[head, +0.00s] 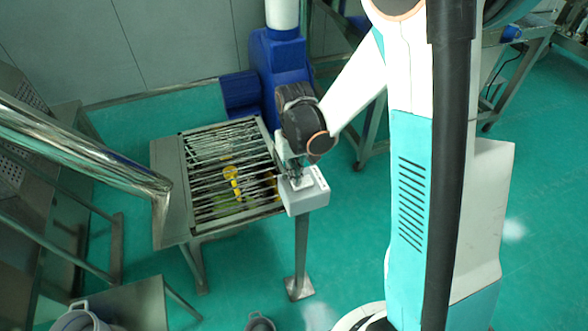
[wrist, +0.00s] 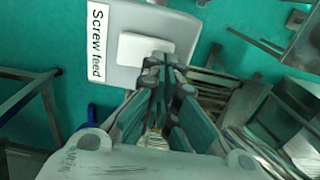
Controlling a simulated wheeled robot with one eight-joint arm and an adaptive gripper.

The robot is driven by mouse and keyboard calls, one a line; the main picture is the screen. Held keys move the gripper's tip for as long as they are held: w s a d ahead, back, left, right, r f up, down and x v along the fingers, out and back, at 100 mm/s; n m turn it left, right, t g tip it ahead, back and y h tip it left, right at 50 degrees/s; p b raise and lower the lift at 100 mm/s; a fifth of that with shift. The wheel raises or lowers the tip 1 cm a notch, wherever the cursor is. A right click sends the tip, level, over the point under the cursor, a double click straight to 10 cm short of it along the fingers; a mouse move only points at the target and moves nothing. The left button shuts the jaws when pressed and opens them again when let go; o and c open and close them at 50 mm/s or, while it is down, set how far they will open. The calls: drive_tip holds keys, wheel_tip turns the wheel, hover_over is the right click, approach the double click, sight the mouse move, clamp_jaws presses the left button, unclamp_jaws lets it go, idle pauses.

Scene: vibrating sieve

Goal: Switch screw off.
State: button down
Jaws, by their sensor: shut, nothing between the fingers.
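A grey control box (head: 307,200) stands on a post beside the metal grate. In the wrist view the box (wrist: 189,30) carries a white label (wrist: 97,42) reading "Screw feed" and a pale switch plate (wrist: 140,48). My gripper (head: 296,182) is over the top of the box in the head view. In the wrist view my gripper (wrist: 165,62) is shut and empty, with its fingertips at the edge of the switch plate. The fingers hide part of the plate. I cannot tell whether they touch it, or the switch's position.
The slatted metal grate (head: 205,140) lies left of the box, with something yellow (head: 232,178) among its bars. A blue machine (head: 280,70) stands behind. A shiny pipe (head: 80,142) crosses the left side. Green floor (head: 345,230) is clear right of the post.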

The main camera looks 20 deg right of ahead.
drive_tip(key=shift+a+f+h+b, duration=0.25)
drive_tip(key=shift+f+h+b, duration=0.3)
drive_tip(key=shift+b, duration=0.1)
drive_tip(key=shift+r, duration=0.2)
drive_tip(key=shift+d, duration=0.1)
drive_tip(key=shift+d+r+p, duration=0.3)
drive_tip(key=shift+d+r, duration=0.05)
drive_tip(key=shift+d, duration=0.35)
wheel_tip(320, 180, up, 14)
drive_tip(key=a+p, duration=0.2)
drive_tip(key=p, duration=0.2)
drive_tip(key=shift+a+f, duration=0.15)
drive_tip(key=shift+a, duration=0.25)
